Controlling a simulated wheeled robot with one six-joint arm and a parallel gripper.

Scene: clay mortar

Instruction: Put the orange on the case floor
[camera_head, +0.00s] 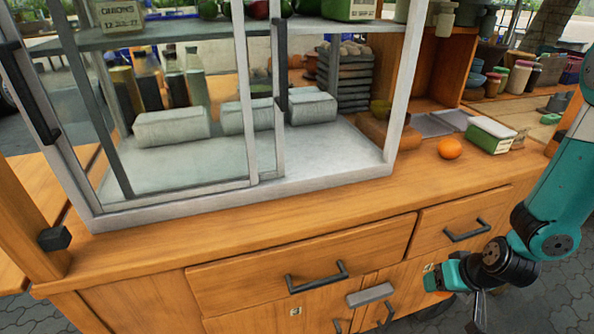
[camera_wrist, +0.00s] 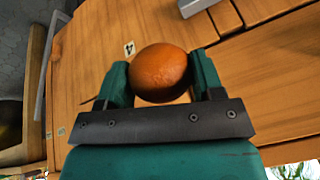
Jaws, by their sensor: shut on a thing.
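My gripper (camera_head: 440,284) is low at the right in the head view, in front of the cabinet and below the counter top. In the wrist view its two teal fingers (camera_wrist: 160,84) are shut on a round orange (camera_wrist: 160,70), one on each side. In the head view this orange is mostly hidden behind the gripper. Another orange (camera_head: 450,148) rests on the counter, right of the case. The glass case (camera_head: 240,90) has a white frame. Its pale floor (camera_head: 290,160) has bare room at the front. The right part of its front looks open, beside the overlapping panes.
Grey wrapped blocks (camera_head: 170,127) and a stack of dark trays (camera_head: 343,75) stand in the case. A white-and-green box (camera_head: 491,135) is on the counter. Drawer handles (camera_head: 317,278) stick out from the cabinet. A shelf (camera_head: 180,32) crosses the case above its floor.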

